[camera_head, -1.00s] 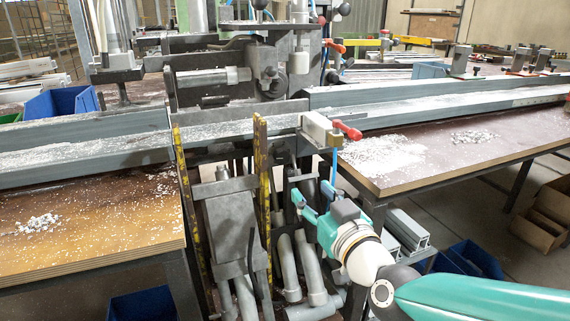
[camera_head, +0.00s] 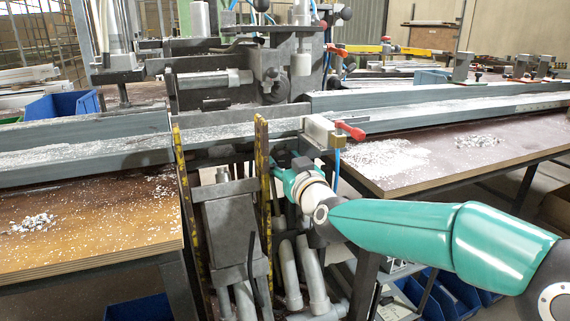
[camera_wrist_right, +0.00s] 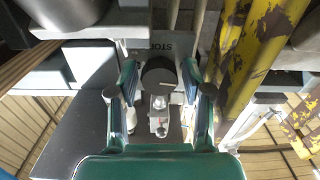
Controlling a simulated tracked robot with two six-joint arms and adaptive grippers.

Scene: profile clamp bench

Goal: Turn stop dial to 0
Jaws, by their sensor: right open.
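The stop dial (camera_wrist_right: 158,76) is a dark round knob under a plate lettered "STOP", near the middle of the right wrist view. Its setting cannot be read. My right gripper (camera_wrist_right: 157,92) is open, with one teal finger on each side of the dial; I cannot tell whether either touches it. In the head view my right gripper (camera_head: 279,170) is beside the yellow-marked post, below the bench rail, and the dial is hidden. My left gripper is not in view.
A worn yellow post (camera_wrist_right: 255,55) stands close to the right finger in the wrist view. In the head view, a red lever (camera_head: 350,131) and a blue hose (camera_head: 337,165) are just right of the gripper. The steel rail (camera_head: 420,108) crosses the bench above.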

